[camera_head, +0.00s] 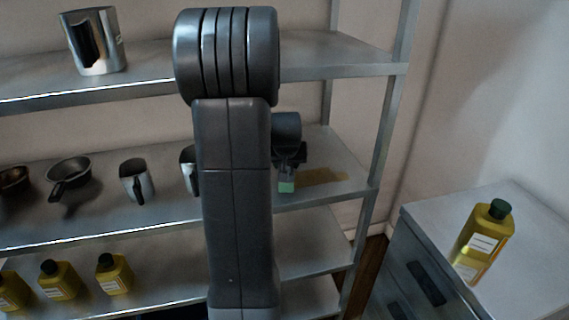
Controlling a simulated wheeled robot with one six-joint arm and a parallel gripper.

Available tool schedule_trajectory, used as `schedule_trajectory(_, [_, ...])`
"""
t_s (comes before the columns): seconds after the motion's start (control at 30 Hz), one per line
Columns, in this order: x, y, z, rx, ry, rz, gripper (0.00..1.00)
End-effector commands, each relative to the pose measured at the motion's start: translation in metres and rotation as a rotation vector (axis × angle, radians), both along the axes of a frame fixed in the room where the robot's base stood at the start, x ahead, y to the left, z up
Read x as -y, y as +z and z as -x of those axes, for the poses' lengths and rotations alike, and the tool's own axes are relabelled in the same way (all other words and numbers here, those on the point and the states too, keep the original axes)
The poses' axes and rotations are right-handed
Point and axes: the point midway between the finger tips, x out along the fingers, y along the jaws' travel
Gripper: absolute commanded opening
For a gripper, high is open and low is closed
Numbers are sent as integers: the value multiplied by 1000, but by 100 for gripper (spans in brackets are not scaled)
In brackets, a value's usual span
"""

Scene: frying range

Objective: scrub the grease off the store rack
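The store rack (340,68) is a grey metal rack with several shelves, filling the left and middle of the head view. A brown grease smear (325,176) lies on its second shelf, towards the right end. My gripper (288,170) is over that shelf, just left of the smear. It appears shut on a small block with a green face (286,187), which looks like a scrubber. The block is close to the shelf; I cannot tell whether it touches. My own arm hides the middle of the rack and most of the gripper.
A steel pot (95,42) stands on the top shelf. A dark pan (70,173) and metal jugs (137,180) stand left on the second shelf, yellow bottles (115,274) below. A drawer cabinet (530,270) with a yellow bottle (483,240) stands at right.

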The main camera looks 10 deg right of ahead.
Motion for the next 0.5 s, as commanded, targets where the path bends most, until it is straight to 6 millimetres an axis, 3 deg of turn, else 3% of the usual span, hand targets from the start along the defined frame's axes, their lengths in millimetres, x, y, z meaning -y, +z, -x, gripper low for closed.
schedule_trajectory(0.2, [20, 2, -1, 0, -2, 0, 0])
schedule_trajectory(0.5, [32, 2, -1, 1, -1, 1, 0])
